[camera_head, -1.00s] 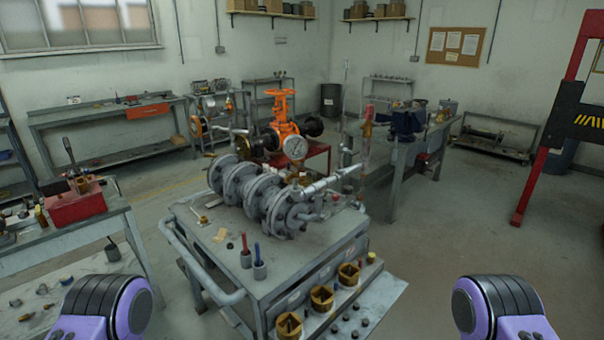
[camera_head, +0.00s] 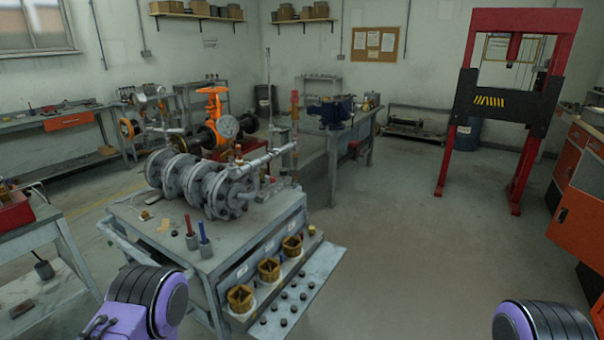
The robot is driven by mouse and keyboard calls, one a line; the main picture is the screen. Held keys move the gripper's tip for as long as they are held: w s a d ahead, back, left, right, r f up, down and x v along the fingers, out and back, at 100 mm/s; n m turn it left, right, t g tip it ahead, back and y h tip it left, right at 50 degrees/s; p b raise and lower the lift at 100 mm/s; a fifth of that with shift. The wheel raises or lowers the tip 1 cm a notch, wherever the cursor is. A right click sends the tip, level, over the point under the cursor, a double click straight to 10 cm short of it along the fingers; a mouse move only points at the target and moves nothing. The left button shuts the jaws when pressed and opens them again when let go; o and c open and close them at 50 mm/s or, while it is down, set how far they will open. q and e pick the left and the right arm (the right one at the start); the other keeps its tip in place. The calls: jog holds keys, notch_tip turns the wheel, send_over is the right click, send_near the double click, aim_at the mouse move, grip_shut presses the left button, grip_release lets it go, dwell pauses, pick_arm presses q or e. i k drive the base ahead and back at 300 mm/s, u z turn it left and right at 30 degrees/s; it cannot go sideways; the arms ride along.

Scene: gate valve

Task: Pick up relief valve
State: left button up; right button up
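A grey workbench cart (camera_head: 180,262) stands left of centre and carries a row of grey flanged valve bodies (camera_head: 205,185) joined to silver piping (camera_head: 262,160). A slim upright fitting with a reddish-brown top (camera_head: 294,106) rises at the right end of the piping. It may be the relief valve, but I cannot tell for certain at this size. Only purple and black parts of my arms show at the bottom edge. Both grippers are out of view.
Brass-coloured square cups (camera_head: 268,268) sit on the cart's front ledge. Red- and blue-handled tools (camera_head: 203,235) stand on its top. A bench with a blue vise (camera_head: 332,110) is behind. A red press (camera_head: 510,100) and orange cabinet (camera_head: 582,215) stand right. The central floor is open.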

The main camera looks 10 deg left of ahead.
aim_at(239, 161)
jog(key=z, duration=0.6)
jog(key=k, duration=0.85)
jog(key=z, duration=0.85)
jog(key=i, duration=2.2)
jog(key=u, duration=0.4)
jog(key=i, duration=1.5)
jog(key=u, duration=1.7)
jog(key=i, duration=1.05)
jog(key=u, duration=1)
